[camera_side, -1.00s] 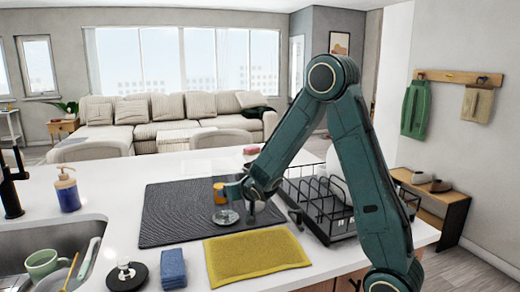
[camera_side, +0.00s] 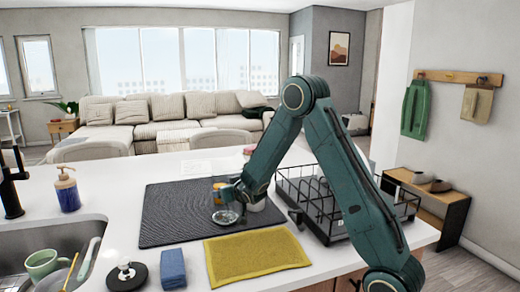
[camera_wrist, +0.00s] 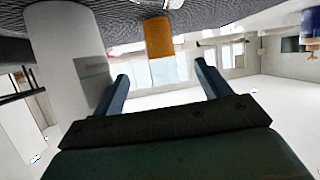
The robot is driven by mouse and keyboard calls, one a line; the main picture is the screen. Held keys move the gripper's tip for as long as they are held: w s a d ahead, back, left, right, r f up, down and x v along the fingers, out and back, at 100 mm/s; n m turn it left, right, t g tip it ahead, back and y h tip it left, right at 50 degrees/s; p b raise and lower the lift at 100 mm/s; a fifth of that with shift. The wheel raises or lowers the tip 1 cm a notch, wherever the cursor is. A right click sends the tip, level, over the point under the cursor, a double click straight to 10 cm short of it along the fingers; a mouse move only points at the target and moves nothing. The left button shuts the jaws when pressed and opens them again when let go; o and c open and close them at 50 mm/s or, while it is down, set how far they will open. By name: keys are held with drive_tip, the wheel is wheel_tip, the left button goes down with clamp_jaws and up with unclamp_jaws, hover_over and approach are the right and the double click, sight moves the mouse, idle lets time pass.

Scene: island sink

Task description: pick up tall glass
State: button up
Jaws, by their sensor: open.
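The tall glass (camera_side: 219,188) stands on the dark mat with orange contents in its lower part. In the wrist view, which is upside down, its orange part (camera_wrist: 159,38) is near the mat and its clear part (camera_wrist: 166,70) hangs below in the picture. My gripper (camera_wrist: 160,72) is open, with the glass ahead between its two fingers; I see no contact. In the side view my gripper (camera_side: 230,193) is low over the mat and partly hides the glass.
A white cylinder (camera_wrist: 68,45) stands close beside one finger. A round metallic item (camera_side: 226,217) lies on the mat (camera_side: 170,215). A dish rack (camera_side: 325,215) is to the right, a yellow cloth (camera_side: 253,257) in front, and a soap bottle (camera_side: 67,190) at left.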

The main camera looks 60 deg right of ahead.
drive_tip(key=shift+x, duration=1.55)
drive_tip(key=shift+x, duration=2.6)
drive_tip(key=shift+r, duration=0.15)
drive_tip(key=shift+w, duration=0.1)
drive_tip(key=c, duration=1.2)
drive_tip(key=shift+r, duration=0.35)
drive_tip(key=shift+r, duration=0.3)
drive_tip(key=shift+s+a, duration=0.6)
drive_tip(key=shift+s, duration=0.2)
drive_tip(key=shift+s+a, duration=0.6)
drive_tip(key=shift+s, duration=0.2)
drive_tip(key=shift+r, duration=6.8)
